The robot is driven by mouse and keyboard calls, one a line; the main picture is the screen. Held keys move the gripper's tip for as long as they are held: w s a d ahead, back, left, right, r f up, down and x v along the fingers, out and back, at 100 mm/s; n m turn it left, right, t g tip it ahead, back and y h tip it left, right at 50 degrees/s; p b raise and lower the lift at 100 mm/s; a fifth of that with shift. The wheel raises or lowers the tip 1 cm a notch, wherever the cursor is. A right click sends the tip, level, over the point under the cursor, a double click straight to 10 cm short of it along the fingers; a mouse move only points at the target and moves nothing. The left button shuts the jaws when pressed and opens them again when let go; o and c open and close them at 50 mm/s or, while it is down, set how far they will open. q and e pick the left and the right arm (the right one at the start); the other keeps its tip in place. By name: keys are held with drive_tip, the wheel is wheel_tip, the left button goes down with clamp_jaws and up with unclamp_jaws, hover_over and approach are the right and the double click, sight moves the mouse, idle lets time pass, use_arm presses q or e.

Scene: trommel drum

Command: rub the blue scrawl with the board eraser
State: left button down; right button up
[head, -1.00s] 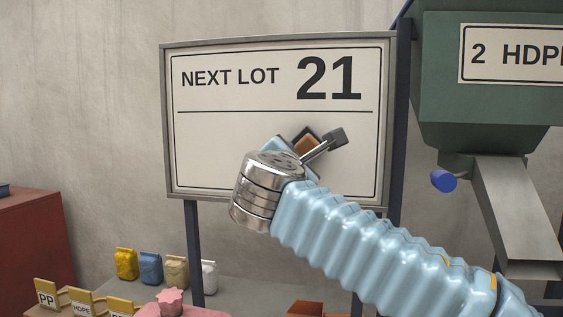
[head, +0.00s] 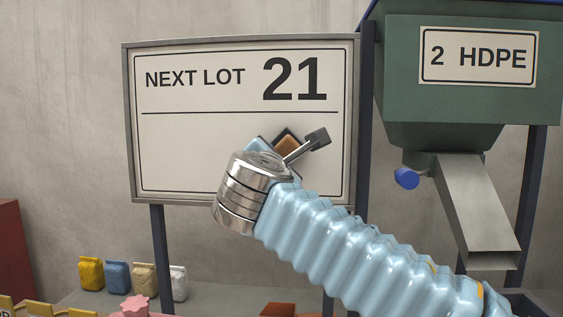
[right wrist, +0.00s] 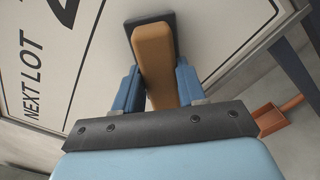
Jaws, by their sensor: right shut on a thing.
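The board eraser, a tan block with a dark pad, shows in the head view (head: 287,143) and the right wrist view (right wrist: 154,50). My right gripper (right wrist: 157,84) is shut on its tan grip, one blue finger on each side. The pad faces the white board (head: 180,150) and is at or very near its surface, below the "21"; I cannot tell whether it touches. I see no blue scrawl on the visible board; part of the lower right is hidden by my right arm and the eraser. My left gripper is not in view.
A green hopper (head: 450,95) with a grey chute (head: 478,205) and a blue knob (head: 407,178) stands right of the board. Several small bags (head: 117,276) stand below left. An orange scoop-like thing (right wrist: 272,120) shows in the wrist view.

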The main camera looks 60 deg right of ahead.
drive_tip(key=shift+w+a+p, duration=0.25)
drive_tip(key=shift+w+a, duration=0.4)
drive_tip(key=shift+w, duration=0.65)
drive_tip(key=shift+w+a+p, duration=0.25)
drive_tip(key=shift+w+a, duration=0.45)
drive_tip(key=shift+w, duration=0.65)
drive_tip(key=shift+w+a+p, duration=0.25)
drive_tip(key=shift+w+a, duration=0.4)
drive_tip(key=shift+w, duration=0.65)
drive_tip(key=shift+w+a+p, duration=0.45)
drive_tip(key=shift+w+a, duration=0.1)
drive_tip(key=shift+w, duration=0.45)
drive_tip(key=shift+w+a+p, duration=0.4)
drive_tip(key=shift+w+a, duration=0.1)
drive_tip(key=shift+w, duration=0.45)
drive_tip(key=shift+w+a+p, duration=0.45)
drive_tip(key=shift+w+a, duration=0.1)
drive_tip(key=shift+w, duration=0.45)
drive_tip(key=shift+w+a, duration=0.4)
drive_tip(key=shift+w, duration=0.4)
drive_tip(key=shift+w+a, duration=0.35)
drive_tip(key=shift+w, duration=0.45)
drive_tip(key=shift+v, duration=3)
drive_tip(key=shift+v, duration=1.45)
